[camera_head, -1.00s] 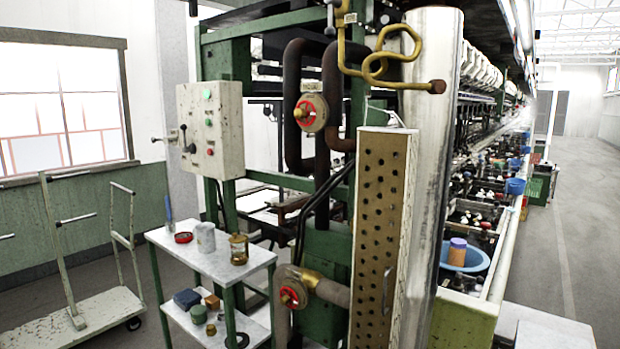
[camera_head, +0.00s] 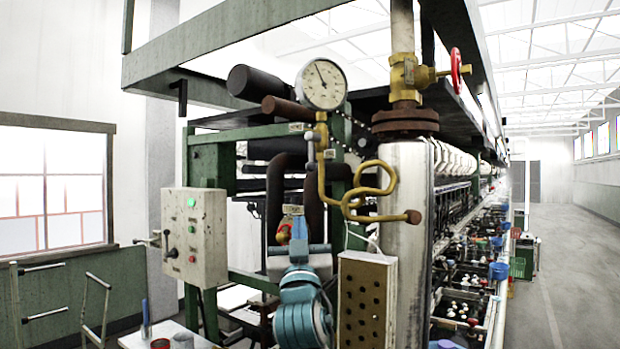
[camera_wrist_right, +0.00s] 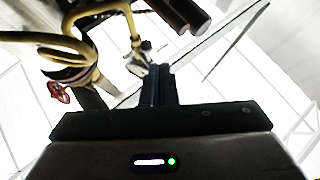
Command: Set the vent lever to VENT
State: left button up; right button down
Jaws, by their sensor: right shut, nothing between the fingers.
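A small grey lever (camera_head: 311,152) sits on the brass fitting under the round gauge; it looks near upright, and its label is too small to read. In the right wrist view a pale lever-like part (camera_wrist_right: 138,63) on brass pipework shows just beyond my fingertips. My right gripper (camera_head: 298,222) is raised from below, fingers shut and empty, below the lever and apart from it in the head view. The shut fingers also show in the right wrist view (camera_wrist_right: 158,82). My left gripper is out of view.
The white gauge (camera_head: 322,84) is above the lever and the coiled brass pipe (camera_head: 370,190) to its right. A perforated box (camera_head: 362,300) stands right of my wrist. A red valve wheel (camera_head: 283,234) is partly hidden behind my gripper. The control box (camera_head: 194,237) is left.

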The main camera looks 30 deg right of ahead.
aim_at(310, 151)
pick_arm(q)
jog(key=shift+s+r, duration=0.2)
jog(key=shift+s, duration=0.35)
pick_arm(e)
jog(key=s+r+m+h, duration=0.1)
jog(key=s+r+h, duration=0.1)
jog(key=r, duration=0.4)
jog(key=shift+s+m, duration=0.3)
jog(key=shift+s, duration=0.4)
